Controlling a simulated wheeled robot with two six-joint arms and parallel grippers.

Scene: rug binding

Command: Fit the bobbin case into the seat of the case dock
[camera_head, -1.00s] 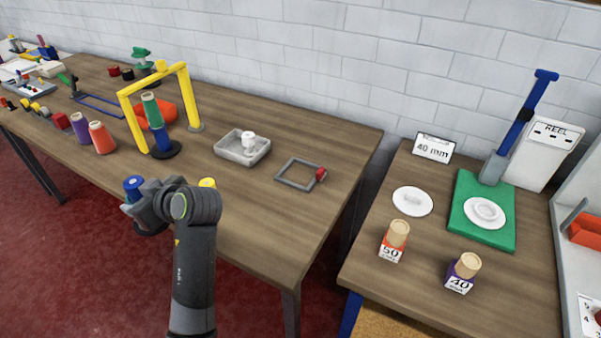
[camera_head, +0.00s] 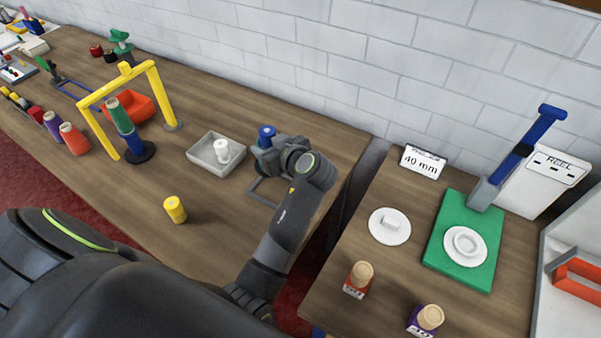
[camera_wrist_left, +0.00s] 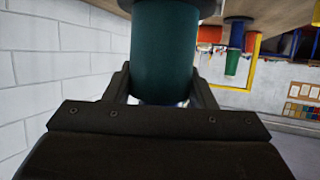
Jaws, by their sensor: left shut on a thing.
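A blue cylinder, apparently the bobbin case (camera_head: 267,131), is upright in my left gripper (camera_head: 266,146). In the left wrist view the held cylinder (camera_wrist_left: 163,50) looks dark teal, with a finger closed on each side. The gripper is over or beside the back of a grey square frame (camera_head: 262,192) on the long table; its height above the table is hard to judge. I cannot tell for certain whether this frame is the case dock. My gripper and forearm hide much of it. My right gripper is not in view.
A grey tray (camera_head: 205,160) with a white spool (camera_head: 221,151) stands just left of the gripper. A yellow cylinder (camera_head: 175,210) is nearer the front. A yellow arch (camera_head: 158,92) stands farther left. A gap separates the right-hand table (camera_head: 395,280).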

